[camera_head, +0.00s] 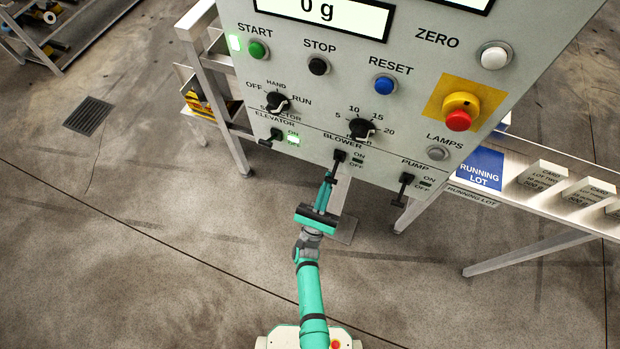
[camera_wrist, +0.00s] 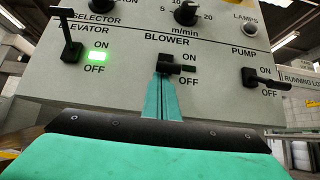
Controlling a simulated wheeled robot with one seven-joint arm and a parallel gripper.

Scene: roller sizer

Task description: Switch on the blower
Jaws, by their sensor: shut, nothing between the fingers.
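The blower switch (camera_head: 339,156) is a black lever under the BLOWER label on the grey panel. In the wrist view the blower lever (camera_wrist: 176,67) juts outward, between or beside the ON and OFF marks, and the small lamp (camera_wrist: 187,69) beside it is dark. My gripper (camera_head: 330,176) is shut and empty, just below the blower lever. In the wrist view its green fingertips (camera_wrist: 163,82) are pressed together right under the lever; I cannot tell whether they touch it.
The elevator lever (camera_wrist: 70,42) at left is up beside a lit green lamp (camera_wrist: 97,57). The pump lever (camera_wrist: 262,79) at right has a dark lamp. A red emergency button (camera_head: 458,120) sits higher right. Open floor lies below the panel.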

